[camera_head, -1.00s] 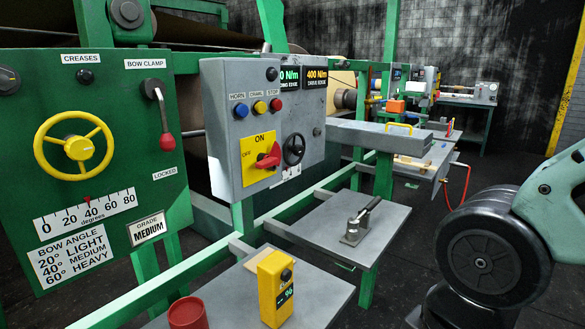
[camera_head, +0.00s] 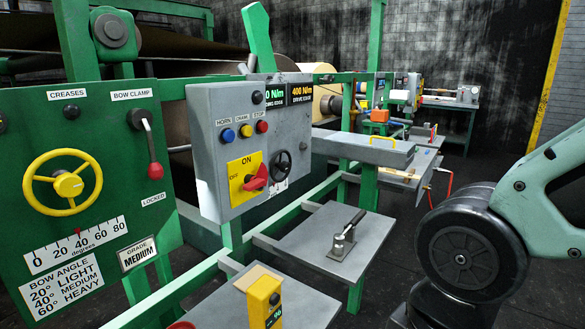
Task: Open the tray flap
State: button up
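A long grey box-like tray (camera_head: 362,150) is fixed to the green frame right of the grey control box. A small yellow handle (camera_head: 386,137) stands up on its far right edge. The tray's top looks flat and closed; I cannot tell for sure that this is the tray flap. My gripper is out of view. Only a pale green and black part of my arm shows at the right edge, well apart from the tray.
The grey control box (camera_head: 210,150) has buttons and a red switch. A grey shelf (camera_head: 310,235) bears a black-handled lever (camera_head: 347,235). A yellow device (camera_head: 265,303) stands on a nearer shelf. A green panel (camera_head: 110,190) with a yellow wheel (camera_head: 62,183) is left. Dark floor lies between shelves and arm.

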aim_at(379, 141)
jog(key=i+l, duration=0.35)
jog(key=i, duration=0.15)
jog(key=i+l+u, duration=0.1)
jog(key=i+l, duration=0.2)
jog(key=i, duration=0.2)
